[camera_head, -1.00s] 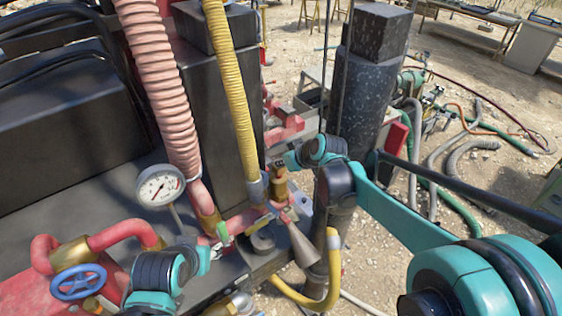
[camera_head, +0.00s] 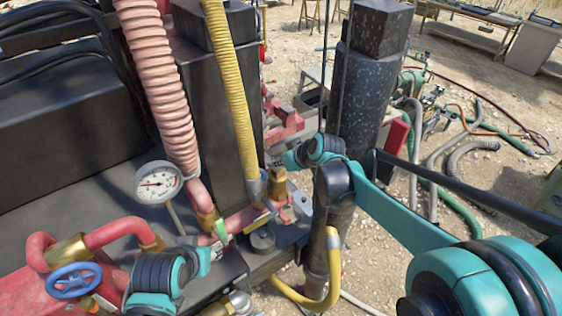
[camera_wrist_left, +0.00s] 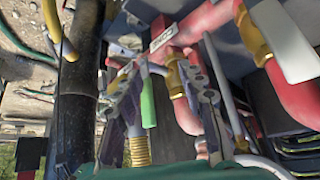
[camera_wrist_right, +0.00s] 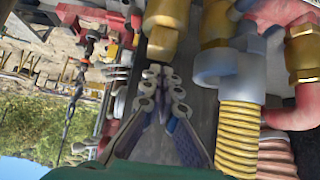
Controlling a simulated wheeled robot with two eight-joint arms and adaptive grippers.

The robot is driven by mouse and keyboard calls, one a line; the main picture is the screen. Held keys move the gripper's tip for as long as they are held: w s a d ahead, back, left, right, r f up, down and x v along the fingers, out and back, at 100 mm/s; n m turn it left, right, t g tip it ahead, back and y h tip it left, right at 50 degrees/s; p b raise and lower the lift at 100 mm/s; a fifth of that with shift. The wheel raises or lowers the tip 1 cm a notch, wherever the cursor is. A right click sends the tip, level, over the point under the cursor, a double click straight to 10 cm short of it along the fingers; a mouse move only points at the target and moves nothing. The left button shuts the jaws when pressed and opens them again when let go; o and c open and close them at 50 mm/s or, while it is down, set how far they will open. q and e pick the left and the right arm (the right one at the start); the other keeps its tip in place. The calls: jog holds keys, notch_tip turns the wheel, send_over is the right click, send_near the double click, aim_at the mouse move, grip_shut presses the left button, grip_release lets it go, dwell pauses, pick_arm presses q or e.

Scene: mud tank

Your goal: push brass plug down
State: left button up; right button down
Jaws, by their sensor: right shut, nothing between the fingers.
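The brass plug (camera_head: 278,184) stands on the red pipework right of the yellow hose in the head view. It also shows at the top of the right wrist view (camera_wrist_right: 168,35), with a hexagonal lower part. My right gripper (camera_wrist_right: 159,72) is shut and empty, its fingertips close to the plug; I cannot tell if they touch it. In the head view my right gripper (camera_head: 283,162) is partly hidden by its own wrist. My left gripper (camera_wrist_left: 162,72) is open, with a green tag (camera_wrist_left: 148,103) showing between its fingers; whether it touches the tag is unclear.
A ribbed yellow hose (camera_head: 232,90) and a thick pink hose (camera_head: 160,85) rise left of the plug. A dial gauge (camera_head: 158,182) and a blue handwheel (camera_head: 74,281) stand farther left. A dark post (camera_head: 358,100) stands close behind my right arm.

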aim_at(279, 172)
notch_tip(279, 172, up, 3)
jog(key=shift+a+r+p, duration=0.1)
jog(key=shift+p, duration=0.55)
pick_arm(q)
jog(key=shift+s+d+r+b, duration=0.35)
jog(key=shift+r+b, duration=0.05)
jog(key=shift+b, duration=0.4)
pick_arm(e)
jog(key=v, duration=1)
jog(key=shift+s+d+f, duration=0.15)
jog(key=shift+d+f, duration=0.1)
jog(key=shift+f, duration=0.1)
pick_arm(q)
jog(key=shift+w, duration=0.1)
